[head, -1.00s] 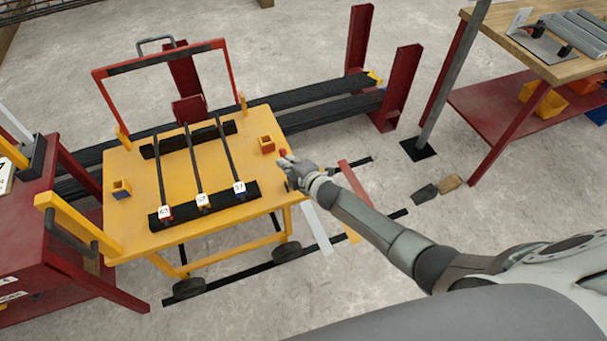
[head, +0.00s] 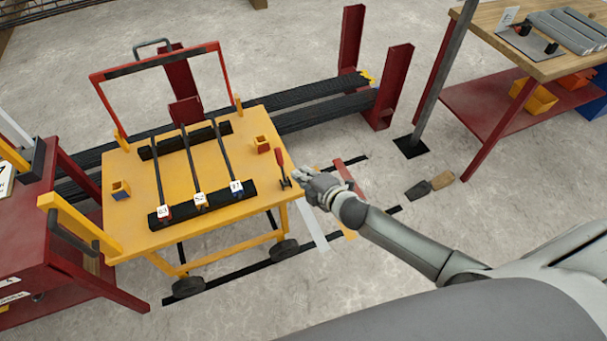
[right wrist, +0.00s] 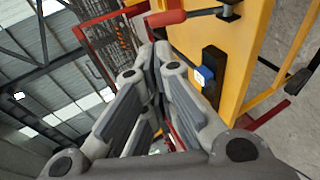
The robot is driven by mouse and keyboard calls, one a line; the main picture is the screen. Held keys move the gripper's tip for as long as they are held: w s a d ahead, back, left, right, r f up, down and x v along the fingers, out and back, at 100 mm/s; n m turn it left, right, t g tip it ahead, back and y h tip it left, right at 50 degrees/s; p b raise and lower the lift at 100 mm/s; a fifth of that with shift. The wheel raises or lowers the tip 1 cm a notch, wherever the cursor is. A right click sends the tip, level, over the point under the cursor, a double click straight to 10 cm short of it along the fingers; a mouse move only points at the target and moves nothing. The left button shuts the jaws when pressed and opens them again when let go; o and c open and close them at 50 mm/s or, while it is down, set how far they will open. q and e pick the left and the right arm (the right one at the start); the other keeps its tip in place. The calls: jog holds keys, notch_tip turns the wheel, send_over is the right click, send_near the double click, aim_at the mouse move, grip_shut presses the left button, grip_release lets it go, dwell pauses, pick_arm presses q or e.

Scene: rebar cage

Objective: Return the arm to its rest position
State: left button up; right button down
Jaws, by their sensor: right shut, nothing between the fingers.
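My right gripper (head: 303,175) is shut and empty in the head view, just off the right edge of the yellow cart (head: 235,210). In the right wrist view its fingers (right wrist: 140,75) are together with nothing between them. The red handle also shows in the right wrist view (right wrist: 166,18). My left gripper is not in view.
Several dark bars (head: 199,165) lie across black supports on the cart, with small numbered tags. A red cart (head: 50,230) stands at the left. A workbench (head: 555,62) stands at the right beside a grey post (head: 440,85).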

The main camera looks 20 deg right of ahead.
jog(key=shift+s+r, duration=0.15)
jog(key=shift+s, duration=0.05)
dwell(0.5)
jog(key=s+d+f+m+g+h, duration=0.1)
jog(key=s+d+f+m+g, duration=0.3)
jog(key=s+f, duration=0.6)
jog(key=s+d+f+m+g+h, duration=0.15)
jog(key=s+f+m, duration=0.4)
jog(key=f, duration=0.85)
jog(key=s+f+m+g, duration=0.2)
jog(key=s+f, duration=0.2)
jog(key=s, duration=0.6)
jog(key=s+a+f+m+g, duration=0.1)
jog(key=s+f+m+g, duration=0.1)
jog(key=s, duration=0.9)
jog(key=s+f+m+g, duration=0.2)
jog(key=s+f+m, duration=0.2)
jog(key=s+f, duration=0.3)
jog(key=s, duration=0.3)
jog(key=shift+s+a+h, duration=0.35)
jog(key=shift+a, duration=0.05)
jog(key=shift+g, duration=0.25)
